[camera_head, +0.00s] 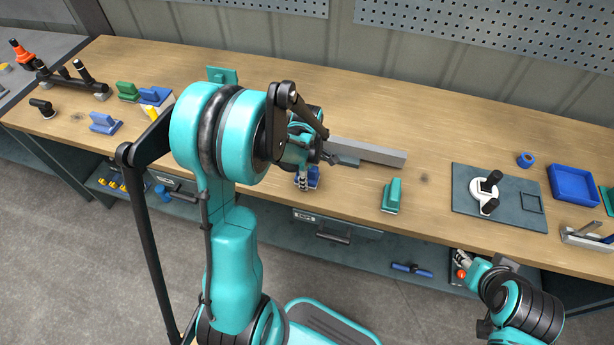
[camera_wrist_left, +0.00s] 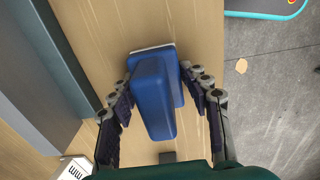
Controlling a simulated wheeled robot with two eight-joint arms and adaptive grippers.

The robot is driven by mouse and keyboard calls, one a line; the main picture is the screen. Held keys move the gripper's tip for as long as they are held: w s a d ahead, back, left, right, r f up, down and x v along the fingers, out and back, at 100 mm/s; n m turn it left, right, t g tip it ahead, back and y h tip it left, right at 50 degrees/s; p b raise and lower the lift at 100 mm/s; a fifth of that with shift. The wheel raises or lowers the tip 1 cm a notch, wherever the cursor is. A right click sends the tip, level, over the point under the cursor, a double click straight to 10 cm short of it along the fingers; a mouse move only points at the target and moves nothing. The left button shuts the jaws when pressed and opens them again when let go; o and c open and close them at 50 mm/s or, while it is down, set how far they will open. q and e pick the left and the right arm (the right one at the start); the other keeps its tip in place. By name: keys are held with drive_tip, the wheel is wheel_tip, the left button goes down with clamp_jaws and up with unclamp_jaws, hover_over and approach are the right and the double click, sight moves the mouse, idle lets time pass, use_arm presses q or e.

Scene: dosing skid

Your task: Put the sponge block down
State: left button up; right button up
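The sponge block (camera_wrist_left: 154,95) is blue with a pale edge at its far side. In the left wrist view it lies between the two fingers of my left gripper (camera_wrist_left: 158,75), whose tips close in against its sides. In the head view the block (camera_head: 313,178) shows at the front part of the bench, with my left gripper (camera_head: 303,180) at it and my arm hiding part of the area. Whether its underside touches the wood cannot be told. My right gripper (camera_head: 463,257) is in front of the bench's front edge at the right; its opening is unclear.
The wooden bench (camera_head: 440,135) has free room behind the grey bar (camera_head: 370,152). A teal block (camera_head: 392,195) stands right of my left gripper. A dark plate (camera_head: 470,205) and a blue tray (camera_head: 573,184) lie farther right. Green and blue blocks stand at the left.

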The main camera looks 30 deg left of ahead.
use_arm(q)
drive_tip(key=shift+o, duration=1)
drive_tip(key=shift+f, duration=0.25)
drive_tip(key=shift+w+f, duration=0.1)
drive_tip(key=shift+w, duration=0.05)
